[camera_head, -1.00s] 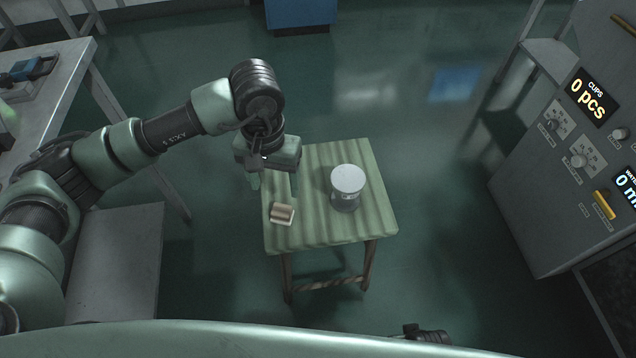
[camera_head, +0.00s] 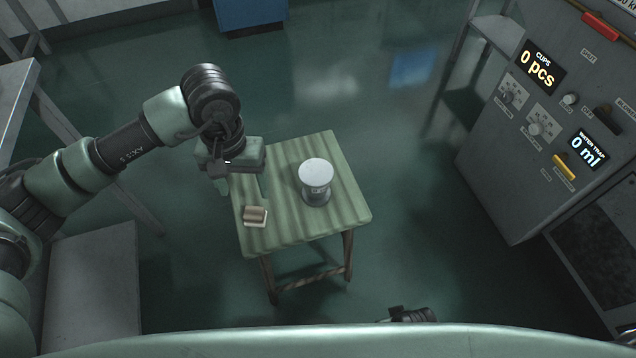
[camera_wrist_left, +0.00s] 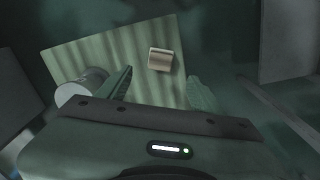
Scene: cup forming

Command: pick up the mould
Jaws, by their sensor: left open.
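Two things stand on the small table, and I cannot tell for sure which is the mould. One is a small brown and cream block with a rounded top (camera_head: 255,216), near the table's front left corner; it also shows in the left wrist view (camera_wrist_left: 160,60). The other is a grey cylinder with a pale flat top (camera_head: 316,175), upright right of the middle; in the wrist view it (camera_wrist_left: 72,94) is partly behind a finger. My left gripper (camera_head: 243,188) is open and empty over the table's left edge, apart from both. In the wrist view the block lies beyond the gap between its fingertips (camera_wrist_left: 160,76).
The small striped wooden table (camera_head: 290,226) has bare room between block and cylinder. A grey machine (camera_head: 500,160) with displays "0 pcs" and "0 ml" stands at right. A blue box (camera_head: 250,12) is at the back. Open floor lies between table and machine.

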